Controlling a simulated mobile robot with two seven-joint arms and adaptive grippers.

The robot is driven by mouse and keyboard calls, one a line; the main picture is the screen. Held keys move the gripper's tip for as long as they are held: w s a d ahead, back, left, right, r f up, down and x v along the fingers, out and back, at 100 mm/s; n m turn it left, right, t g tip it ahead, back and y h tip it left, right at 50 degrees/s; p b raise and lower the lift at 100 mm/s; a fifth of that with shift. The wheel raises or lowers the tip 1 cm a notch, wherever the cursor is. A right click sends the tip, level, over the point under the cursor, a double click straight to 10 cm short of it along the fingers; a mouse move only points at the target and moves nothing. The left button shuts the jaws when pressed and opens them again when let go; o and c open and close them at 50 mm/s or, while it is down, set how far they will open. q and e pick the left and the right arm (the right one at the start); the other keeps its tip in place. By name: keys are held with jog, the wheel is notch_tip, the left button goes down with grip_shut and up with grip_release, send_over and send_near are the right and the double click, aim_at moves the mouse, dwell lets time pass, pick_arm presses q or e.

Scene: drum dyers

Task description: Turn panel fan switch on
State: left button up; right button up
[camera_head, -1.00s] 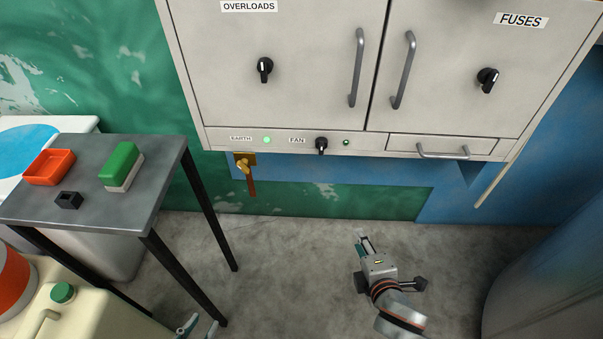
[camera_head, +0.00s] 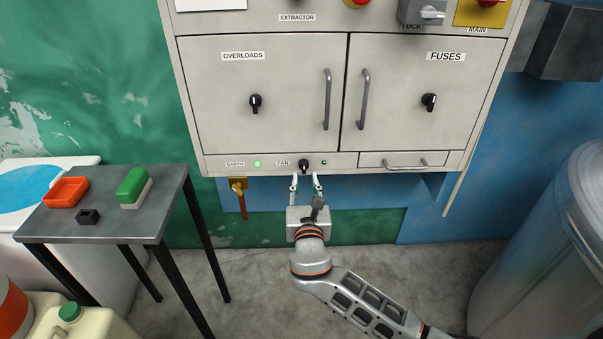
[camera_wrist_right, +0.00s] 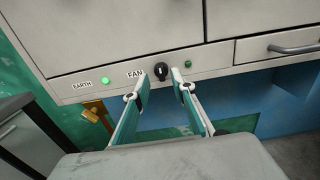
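The fan switch (camera_head: 304,166) is a small black rotary knob on the lower strip of the grey panel (camera_head: 215,150), just right of the FAN label. It also shows in the right wrist view (camera_wrist_right: 161,71), with a dark green lamp (camera_wrist_right: 188,63) to its right. My right gripper (camera_head: 306,178) is open just below the knob. In the right wrist view its two fingers (camera_wrist_right: 154,84) are spread, with the knob between and beyond their tips. I cannot tell whether either finger touches it. My left gripper is not in view.
The EARTH lamp (camera_head: 257,164) glows green left of the switch, above a brass piece (camera_head: 238,186). A drawer with a handle (camera_head: 405,165) is to the right. A metal table (camera_head: 150,215) stands left, and a large grey drum (camera_head: 560,240) stands right.

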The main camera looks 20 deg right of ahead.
aim_at(304, 167)
jog(key=x, duration=0.4)
jog(key=shift+f+b, duration=0.2)
jog(key=shift+b, duration=0.15)
jog(key=shift+w+d+r, duration=0.15)
jog(key=shift+w+d, duration=0.05)
jog(key=shift+w, duration=0.45)
grip_shut()
